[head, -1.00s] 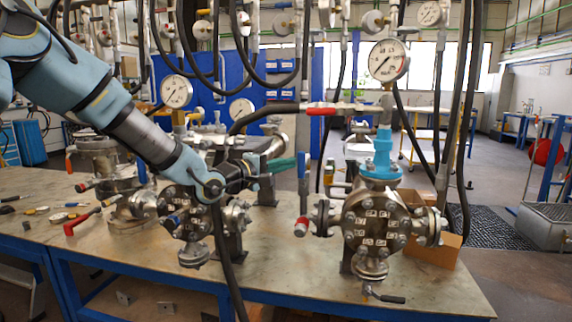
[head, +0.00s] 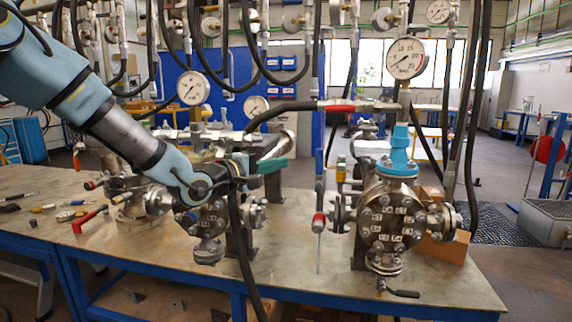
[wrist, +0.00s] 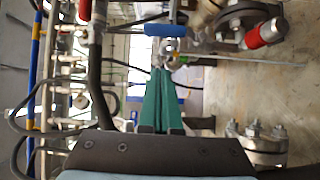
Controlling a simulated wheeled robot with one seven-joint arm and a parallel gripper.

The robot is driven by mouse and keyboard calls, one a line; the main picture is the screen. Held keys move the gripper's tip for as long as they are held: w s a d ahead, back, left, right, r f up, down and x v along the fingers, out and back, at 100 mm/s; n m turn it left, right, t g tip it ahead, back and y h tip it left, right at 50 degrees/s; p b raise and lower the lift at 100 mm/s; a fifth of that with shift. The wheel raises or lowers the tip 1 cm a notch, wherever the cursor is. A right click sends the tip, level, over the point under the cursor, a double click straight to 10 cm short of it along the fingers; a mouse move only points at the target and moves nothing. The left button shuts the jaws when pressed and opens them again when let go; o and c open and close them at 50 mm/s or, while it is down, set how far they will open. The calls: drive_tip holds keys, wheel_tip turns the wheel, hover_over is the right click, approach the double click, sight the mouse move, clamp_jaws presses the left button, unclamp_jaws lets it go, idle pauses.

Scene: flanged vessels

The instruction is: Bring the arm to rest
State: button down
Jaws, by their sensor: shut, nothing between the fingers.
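My gripper (head: 282,164) is at the end of my light-blue arm, which reaches in from the upper left of the head view. Its green fingers are together and empty; the wrist view shows them closed side by side (wrist: 160,98). The gripper is above the bench (head: 300,268), in front of or beside the left flanged vessel (head: 212,218), which my arm partly hides. The right flanged vessel (head: 392,222), with a blue neck (head: 399,150) and a pressure gauge (head: 405,58), stands to the right of the fingers. I cannot tell their exact gap.
Black hoses (head: 472,110) hang around the vessels, one close to my wrist. A red-handled tool (head: 90,219) and smaller items lie on the left of the bench. A cardboard box (head: 447,247) stands behind the right vessel.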

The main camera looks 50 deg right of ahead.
drive_tip(key=w+a+f+t+y, duration=0.25)
drive_tip(key=w+a+f, duration=0.25)
drive_tip(key=a, duration=0.4)
drive_tip(key=w+a+f+t+y, duration=0.2)
drive_tip(key=w+a+f+y, duration=0.2)
drive_tip(key=a, duration=0.6)
drive_tip(key=w+a+f+t+y, duration=0.2)
drive_tip(key=w+a+f+y, duration=0.25)
drive_tip(key=a, duration=0.45)
drive_tip(key=s+a+f+g+y, duration=0.1)
drive_tip(key=a+y, duration=0.1)
drive_tip(key=a, duration=0.7)
drive_tip(key=s+a+f+y, duration=0.1)
drive_tip(key=a+f+y, duration=0.15)
drive_tip(key=a, duration=0.55)
drive_tip(key=s+a+g+y, duration=0.2)
drive_tip(key=s+a+g, duration=0.1)
drive_tip(key=s+a, duration=0.5)
drive_tip(key=a, duration=0.2)
drive_tip(key=shift+s+a+r+m, duration=0.25)
drive_tip(key=shift+a+r+m, duration=0.05)
drive_tip(key=shift+a+r, duration=0.1)
drive_tip(key=shift+d+g, duration=0.15)
drive_tip(key=shift+g, duration=0.1)
